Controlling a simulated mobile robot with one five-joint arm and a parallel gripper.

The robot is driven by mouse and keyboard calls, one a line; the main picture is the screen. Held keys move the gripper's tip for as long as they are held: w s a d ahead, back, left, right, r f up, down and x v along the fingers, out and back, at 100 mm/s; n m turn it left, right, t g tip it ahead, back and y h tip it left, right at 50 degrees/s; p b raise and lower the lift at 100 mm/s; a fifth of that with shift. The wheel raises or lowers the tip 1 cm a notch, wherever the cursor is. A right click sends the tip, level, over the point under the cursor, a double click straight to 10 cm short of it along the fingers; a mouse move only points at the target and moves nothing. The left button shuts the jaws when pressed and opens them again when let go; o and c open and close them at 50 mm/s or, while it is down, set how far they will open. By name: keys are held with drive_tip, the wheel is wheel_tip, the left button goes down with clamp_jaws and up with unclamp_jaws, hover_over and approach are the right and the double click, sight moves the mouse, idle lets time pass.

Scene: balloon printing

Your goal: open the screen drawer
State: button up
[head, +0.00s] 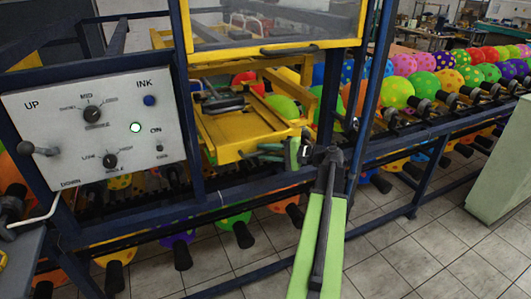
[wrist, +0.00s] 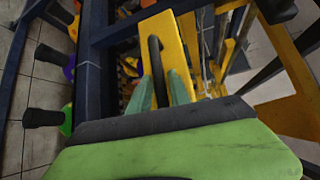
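The screen drawer (head: 237,133) is a yellow frame low in the machine, below the clear yellow-edged window, in the head view. Its yellow front bar (wrist: 180,62) with a long black handle (wrist: 155,60) shows in the wrist view. My gripper (head: 300,152) is at the right front end of the drawer in the head view. In the wrist view its two green fingers (wrist: 161,86) lie on either side of the black handle, which fills the gap between them. The fingertip contact is partly hidden.
A white control panel (head: 95,125) with knobs and a lit button stands at left. Dark blue posts and rails frame the drawer. Rows of coloured balloons (head: 440,80) on black holders run behind and below. A pale green cabinet (head: 503,165) stands at right, with tiled floor between.

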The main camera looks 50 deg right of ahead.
clamp_jaws()
idle(1.4)
